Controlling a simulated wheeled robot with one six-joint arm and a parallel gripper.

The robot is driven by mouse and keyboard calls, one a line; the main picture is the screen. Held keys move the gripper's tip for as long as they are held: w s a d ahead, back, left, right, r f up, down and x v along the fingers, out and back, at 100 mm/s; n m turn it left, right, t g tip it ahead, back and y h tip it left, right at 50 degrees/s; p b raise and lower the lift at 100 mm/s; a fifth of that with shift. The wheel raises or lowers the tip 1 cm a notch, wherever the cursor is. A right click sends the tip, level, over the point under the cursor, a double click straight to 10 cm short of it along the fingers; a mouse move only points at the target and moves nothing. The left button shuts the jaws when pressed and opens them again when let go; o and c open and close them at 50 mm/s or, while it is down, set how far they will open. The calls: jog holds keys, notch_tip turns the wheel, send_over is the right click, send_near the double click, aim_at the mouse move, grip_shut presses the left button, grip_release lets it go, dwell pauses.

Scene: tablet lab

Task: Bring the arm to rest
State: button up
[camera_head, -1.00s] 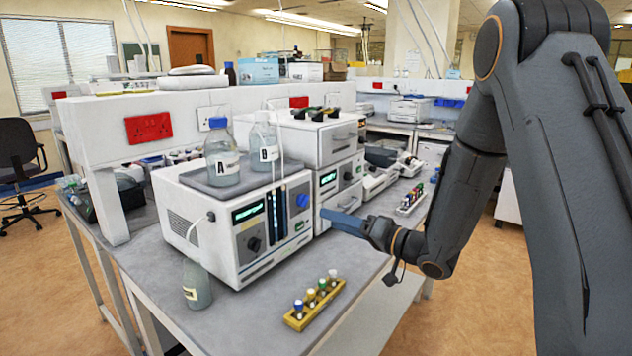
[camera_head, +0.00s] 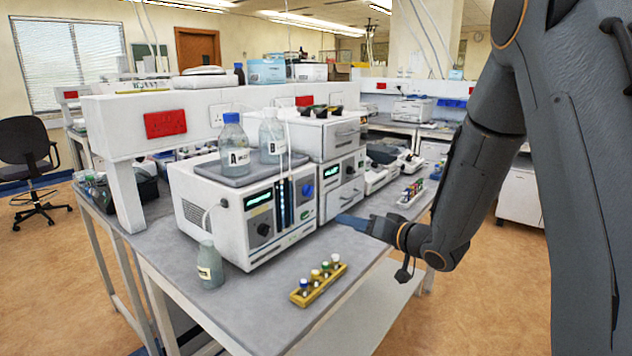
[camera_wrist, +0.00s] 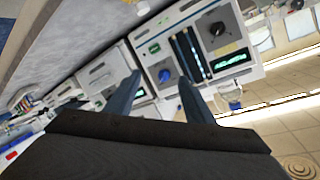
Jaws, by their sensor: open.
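My arm (camera_head: 478,165) comes down from the upper right of the head view and bends at the elbow and wrist. My gripper (camera_head: 345,219) points left, its blue fingers in front of the stacked white instrument near the bench's right edge. In the wrist view my gripper (camera_wrist: 159,77) has its two fingers apart, with nothing held between them. The fingers overlap the instrument fronts in both pictures; I cannot tell the exact gap to them.
A white instrument (camera_head: 250,218) bears bottles A (camera_head: 234,150) and B (camera_head: 272,138). A grey bottle (camera_head: 209,266) and a yellow vial rack (camera_head: 318,285) stand on the bench (camera_head: 262,300) in front. Another vial rack (camera_head: 411,193) stands behind my gripper.

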jog(key=s+d+f+m+g+h, duration=0.1)
jog(key=s+d+f+g+h, duration=0.4)
jog(key=s+d+h, duration=0.5)
jog(key=s+f+g, duration=0.2)
jog(key=s+g, duration=0.3)
jog(key=s, duration=1.5)
jog(key=shift+a+f+g+y+b, duration=0.3)
jog(key=shift+a+f+g+b, duration=0.05)
jog(key=shift+g+b, duration=0.1)
jog(key=shift+s, duration=0.1)
